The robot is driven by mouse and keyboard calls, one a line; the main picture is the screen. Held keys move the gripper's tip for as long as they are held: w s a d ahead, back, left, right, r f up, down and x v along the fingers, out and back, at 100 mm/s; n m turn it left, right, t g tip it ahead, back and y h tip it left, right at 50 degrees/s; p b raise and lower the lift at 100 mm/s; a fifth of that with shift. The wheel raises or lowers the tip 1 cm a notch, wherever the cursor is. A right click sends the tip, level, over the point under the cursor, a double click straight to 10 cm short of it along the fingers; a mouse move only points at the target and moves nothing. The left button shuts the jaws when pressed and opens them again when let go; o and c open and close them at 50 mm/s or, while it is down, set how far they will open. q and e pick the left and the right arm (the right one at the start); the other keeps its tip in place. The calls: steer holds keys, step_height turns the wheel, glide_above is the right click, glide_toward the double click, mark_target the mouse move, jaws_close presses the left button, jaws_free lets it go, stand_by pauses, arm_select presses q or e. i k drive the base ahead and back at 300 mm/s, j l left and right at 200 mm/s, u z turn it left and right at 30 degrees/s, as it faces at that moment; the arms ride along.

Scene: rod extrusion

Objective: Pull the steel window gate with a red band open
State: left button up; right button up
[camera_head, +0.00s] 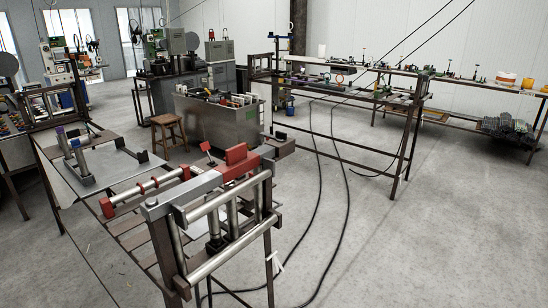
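A steel frame (233,252) like a small window gate stands upright at the near end of a long bench, in the lower middle of the head view. It has thick round bars along its top and bottom and uprights between them. A red block (237,168) lies across the top beam just behind it; I take this as the red band, but cannot tell whether it belongs to the gate. The gate looks in line with the bench end, and no gap shows clearly. Neither of my grippers is in view, and nothing touches the gate.
A steel roller with red ends (147,187) lies on the bench behind the gate. A grey tank (228,132) and a wooden stool (168,133) stand farther back. Black cables (318,200) cross the floor to the right. The floor at lower right is clear.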

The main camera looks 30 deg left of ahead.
mark_target(239, 162)
steer(key=k+j+u, duration=0.1)
steer(key=u, duration=0.95)
steer(key=k+j, duration=0.05)
